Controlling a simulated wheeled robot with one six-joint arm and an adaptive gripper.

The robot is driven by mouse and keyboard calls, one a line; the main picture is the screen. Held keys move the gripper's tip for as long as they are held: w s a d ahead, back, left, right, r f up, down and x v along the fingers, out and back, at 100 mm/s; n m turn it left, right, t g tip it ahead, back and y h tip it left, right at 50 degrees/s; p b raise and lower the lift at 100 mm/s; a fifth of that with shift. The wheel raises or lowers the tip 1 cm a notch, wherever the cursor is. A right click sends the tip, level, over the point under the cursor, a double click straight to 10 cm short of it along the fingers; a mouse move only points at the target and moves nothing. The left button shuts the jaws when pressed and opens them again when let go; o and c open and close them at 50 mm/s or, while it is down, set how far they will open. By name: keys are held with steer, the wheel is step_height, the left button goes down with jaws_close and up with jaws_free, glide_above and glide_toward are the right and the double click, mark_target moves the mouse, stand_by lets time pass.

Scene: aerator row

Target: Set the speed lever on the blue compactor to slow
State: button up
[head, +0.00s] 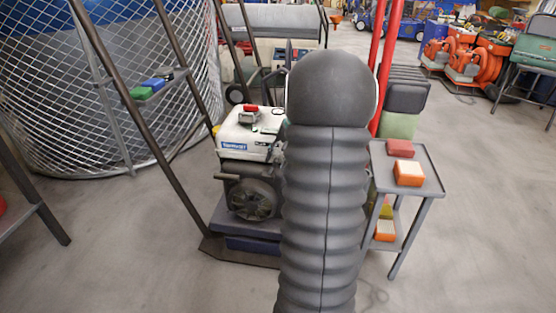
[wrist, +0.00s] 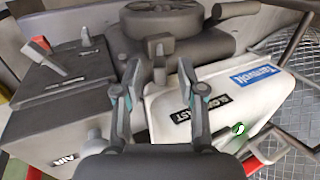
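The compactor stands left of my arm in the head view. It has a white tank (head: 243,140) with a blue label, a dark engine and a blue base (head: 254,243). In the wrist view, the engine (wrist: 162,25) and white tank (wrist: 190,115) lie beyond my gripper. A dark control box (wrist: 65,85) at left carries a grey lever (wrist: 45,60) and a smaller lever (wrist: 87,39); I cannot tell which sets speed. My gripper (wrist: 159,68) is open, fingers spread, with nothing held, right of both levers. My arm hides it in the head view.
A grey cart (head: 433,180) with sponge-like blocks stands close at right. A leaning dark bar (head: 160,100) and a wire-mesh drum (head: 70,80) are at left. Red poles (head: 388,60) rise behind my arm.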

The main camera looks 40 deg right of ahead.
steer(key=shift+f, duration=0.1)
jaws_close()
